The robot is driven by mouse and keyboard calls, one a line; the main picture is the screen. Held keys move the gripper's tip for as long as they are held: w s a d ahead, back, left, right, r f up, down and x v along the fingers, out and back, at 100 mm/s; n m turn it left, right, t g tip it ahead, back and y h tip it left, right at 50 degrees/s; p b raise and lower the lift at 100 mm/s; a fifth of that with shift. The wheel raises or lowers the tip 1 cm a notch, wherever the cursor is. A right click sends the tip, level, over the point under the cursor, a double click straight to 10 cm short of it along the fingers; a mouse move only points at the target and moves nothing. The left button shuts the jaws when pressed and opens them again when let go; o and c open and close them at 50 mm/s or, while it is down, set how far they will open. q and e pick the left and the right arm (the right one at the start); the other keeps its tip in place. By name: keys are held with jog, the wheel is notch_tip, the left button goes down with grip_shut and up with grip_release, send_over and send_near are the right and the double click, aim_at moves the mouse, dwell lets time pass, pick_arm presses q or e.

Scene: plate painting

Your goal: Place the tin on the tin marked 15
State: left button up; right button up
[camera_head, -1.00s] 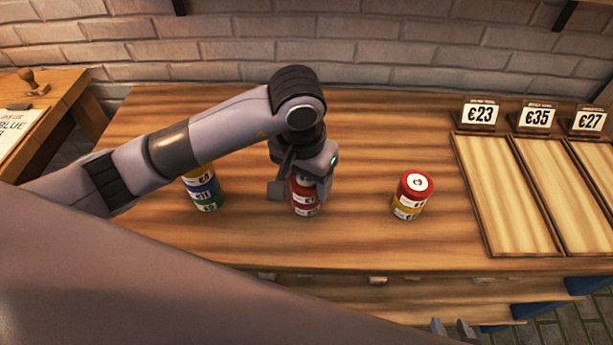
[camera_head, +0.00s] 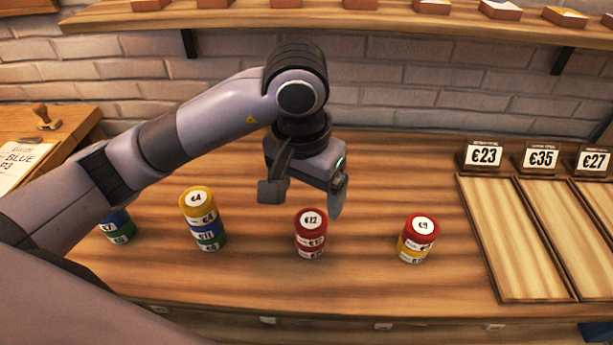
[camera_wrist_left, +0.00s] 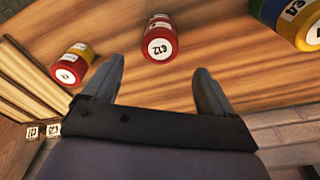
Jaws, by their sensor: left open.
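A red tin marked 12 (camera_head: 311,221) tops a stack at the middle of the table, on another red tin (camera_head: 310,251) whose label is too small to read surely. The red 12 tin also shows in the left wrist view (camera_wrist_left: 160,46), just beyond the fingers. My left gripper (camera_head: 305,194) is open and empty, above and behind this stack, apart from it. It also shows in the left wrist view (camera_wrist_left: 157,82). I cannot make out a tin marked 15 for certain. My right gripper is out of view.
A red tin marked 9 (camera_head: 421,227) sits on a yellow tin (camera_head: 411,250) to the right. A yellow tin marked 4 (camera_head: 197,201) tops a stack at left, and a blue tin (camera_head: 115,222) is partly behind my arm. Wooden trays (camera_head: 483,240) with price signs stand at right.

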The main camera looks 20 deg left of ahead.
pick_arm(q)
jog(key=shift+s+r, duration=0.15)
jog(key=shift+r, duration=0.7)
jog(key=shift+s+r, duration=0.1)
jog(key=shift+r, duration=0.7)
